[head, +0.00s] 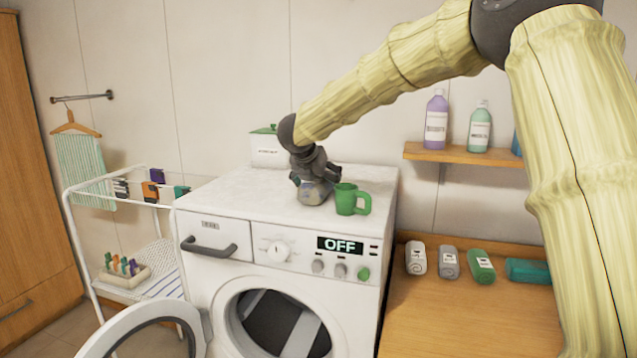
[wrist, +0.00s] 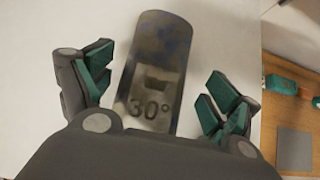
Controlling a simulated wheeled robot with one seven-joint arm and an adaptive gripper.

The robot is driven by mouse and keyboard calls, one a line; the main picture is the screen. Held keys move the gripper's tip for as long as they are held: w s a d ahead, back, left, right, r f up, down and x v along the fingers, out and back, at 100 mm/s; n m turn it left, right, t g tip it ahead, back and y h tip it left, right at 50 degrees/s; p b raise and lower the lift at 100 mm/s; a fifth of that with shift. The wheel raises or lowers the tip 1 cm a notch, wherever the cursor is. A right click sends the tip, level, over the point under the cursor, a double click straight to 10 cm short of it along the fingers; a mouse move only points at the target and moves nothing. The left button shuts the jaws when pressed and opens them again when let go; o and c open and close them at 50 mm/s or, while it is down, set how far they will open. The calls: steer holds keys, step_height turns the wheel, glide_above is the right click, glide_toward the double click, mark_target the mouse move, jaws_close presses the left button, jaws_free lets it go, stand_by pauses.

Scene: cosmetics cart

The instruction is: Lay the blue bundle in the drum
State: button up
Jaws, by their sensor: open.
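A rolled bundle (head: 314,194) lies on the white top of the washing machine (head: 235,195). It looks grey with blue patches, and in the wrist view the bundle (wrist: 150,75) shows a "30°" mark on its near end. My gripper (head: 313,178) is over it, and in the wrist view my gripper (wrist: 155,95) is open, with a finger on each side of the bundle and gaps between. The drum (head: 280,325) is at the machine's front, behind an open round door (head: 140,335). The drum's lower part is cut off by the frame.
A white box with a green lid (head: 268,150) is behind. Several rolls lie on the wooden counter (head: 450,320) at right. A drying rack (head: 100,190) stands at left.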

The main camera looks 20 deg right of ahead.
steer(key=x, duration=0.3)
steer(key=shift+w+a+f, duration=0.2)
steer(key=shift+w+f, duration=0.05)
steer(key=shift+w, duration=0.15)
steer(key=shift+s+r, duration=0.2)
steer(key=shift+s, duration=0.05)
steer(key=shift+c, duration=0.4)
steer(key=shift+s+r, duration=0.2)
steer(key=shift+s, duration=0.05)
steer(key=c, duration=0.4)
steer(key=shift+w+f, duration=0.15)
steer(key=shift+f, duration=0.05)
steer(key=c, duration=0.8)
steer(key=shift+a, duration=0.1)
